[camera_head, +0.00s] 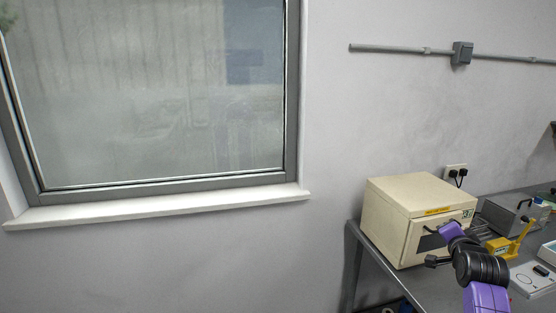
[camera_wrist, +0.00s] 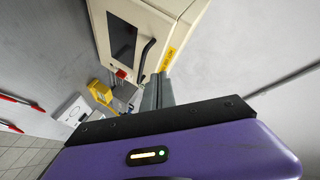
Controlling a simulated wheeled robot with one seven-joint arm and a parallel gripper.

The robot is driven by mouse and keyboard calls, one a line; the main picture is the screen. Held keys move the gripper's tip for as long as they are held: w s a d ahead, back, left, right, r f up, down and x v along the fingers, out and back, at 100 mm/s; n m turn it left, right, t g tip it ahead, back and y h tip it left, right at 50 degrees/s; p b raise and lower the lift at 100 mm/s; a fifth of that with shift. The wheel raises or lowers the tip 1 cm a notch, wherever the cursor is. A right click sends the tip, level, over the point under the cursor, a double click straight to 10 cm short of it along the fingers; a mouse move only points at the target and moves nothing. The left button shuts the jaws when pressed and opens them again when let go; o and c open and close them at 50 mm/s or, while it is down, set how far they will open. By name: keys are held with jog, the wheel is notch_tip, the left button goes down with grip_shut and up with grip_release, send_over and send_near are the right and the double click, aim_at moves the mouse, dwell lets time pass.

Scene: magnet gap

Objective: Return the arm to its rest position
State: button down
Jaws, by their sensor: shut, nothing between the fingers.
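My gripper (camera_wrist: 158,92) shows in the wrist view as two grey fingers pressed together beyond its black bar and purple body. It is shut and empty. In the head view my purple and black arm (camera_head: 484,295) reaches up from the lower right, in front of the cream oven-like box (camera_head: 392,220). My wrist hides part of the box's front. The fingertips are hard to make out in that view. The box also shows in the wrist view (camera_wrist: 120,14), with its dark window, dark handle and yellow label; its door looks closed.
The grey bench (camera_head: 362,248) carries the box. To its right stand a yellow device (camera_head: 503,247), a grey unit (camera_head: 506,216) and a white instrument (camera_head: 533,278), close to my arm. A window (camera_head: 150,95) and bare wall fill the left.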

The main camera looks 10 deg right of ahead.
jog(key=s+a+f+n+t+y+b, duration=0.15)
jog(key=s+a+f+n, duration=0.3)
jog(key=s+a, duration=0.65)
jog(key=s+a+f+n+t+y+p, duration=0.1)
jog(key=s+a+f+n+t, duration=0.4)
jog(key=s+a, duration=0.55)
jog(key=s+a+n+g+y, duration=0.1)
jog(key=s+a+n, duration=0.1)
jog(key=s+a, duration=0.4)
jog(key=s+a+n+g+y+b, duration=0.1)
jog(key=s+a, duration=0.5)
jog(key=s, duration=0.8)
jog(key=s+a+n+g+y+b, duration=0.1)
jog(key=s+a+n+g+y, duration=0.1)
jog(key=s+a, duration=0.4)
jog(key=s+n+y, duration=0.1)
jog(key=s, duration=0.2)
jog(key=shift+s+a+f+n, duration=0.25)
jog(key=shift+s+a+n, duration=0.1)
jog(key=shift+s+a, duration=0.05)
jog(key=shift+g+y, duration=0.25)
